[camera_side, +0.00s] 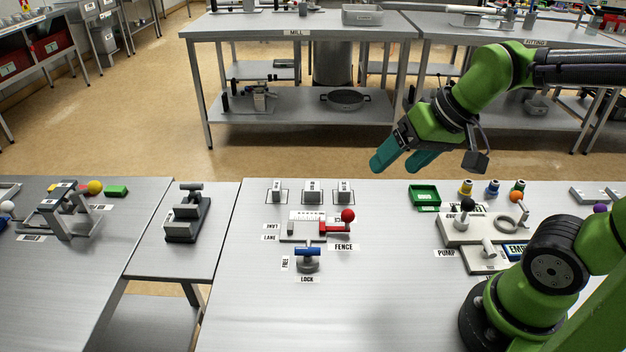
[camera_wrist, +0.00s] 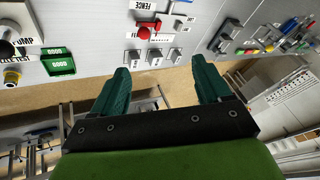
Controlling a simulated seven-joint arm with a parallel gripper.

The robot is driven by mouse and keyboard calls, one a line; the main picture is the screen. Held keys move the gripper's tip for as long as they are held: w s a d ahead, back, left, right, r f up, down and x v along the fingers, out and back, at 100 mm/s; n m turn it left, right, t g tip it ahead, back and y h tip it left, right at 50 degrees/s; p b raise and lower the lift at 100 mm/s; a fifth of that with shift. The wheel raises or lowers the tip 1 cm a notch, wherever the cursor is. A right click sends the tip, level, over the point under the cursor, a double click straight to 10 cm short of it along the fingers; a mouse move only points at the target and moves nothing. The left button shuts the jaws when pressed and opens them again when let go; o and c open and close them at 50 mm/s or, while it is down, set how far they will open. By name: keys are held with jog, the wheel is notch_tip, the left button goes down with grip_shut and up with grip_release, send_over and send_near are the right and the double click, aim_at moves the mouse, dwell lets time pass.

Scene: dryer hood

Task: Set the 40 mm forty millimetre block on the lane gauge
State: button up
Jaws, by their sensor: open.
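Three grey blocks stand in outlined spots along the back edge of the steel table: a left block (camera_side: 276,190), a middle block (camera_side: 312,188) and a right block (camera_side: 344,189). Their markings are too small to read, so I cannot tell which is 40 mm. The lane gauge (camera_side: 304,226) is in front of them, with a pale scale and a red fence with a ball knob (camera_side: 347,215). In the wrist view the blocks (camera_wrist: 154,57) show beyond my fingertips. My gripper (camera_side: 402,166) is open and empty, in the air behind and right of the blocks.
A blue-handled lock lever (camera_side: 308,254) stands in front of the gauge. A green tray (camera_side: 424,196) and a pump unit (camera_side: 470,226) with knobs are to the right. A dark clamp-like fixture (camera_side: 187,217) is on the left. The front middle of the table is clear.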

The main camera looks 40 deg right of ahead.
jog(key=w+d+f+n+g, duration=0.2)
jog(key=w+n+g, duration=0.1)
jog(key=w, duration=0.9)
jog(key=n+g, duration=0.2)
jog(key=n, duration=0.8)
send_over(312, 186)
jog(key=shift+h, duration=0.4)
notch_tip(312, 186, down, 15)
jog(key=shift+d, duration=0.1)
jog(key=shift+f, duration=2.75)
jog(key=shift+c, duration=0.2)
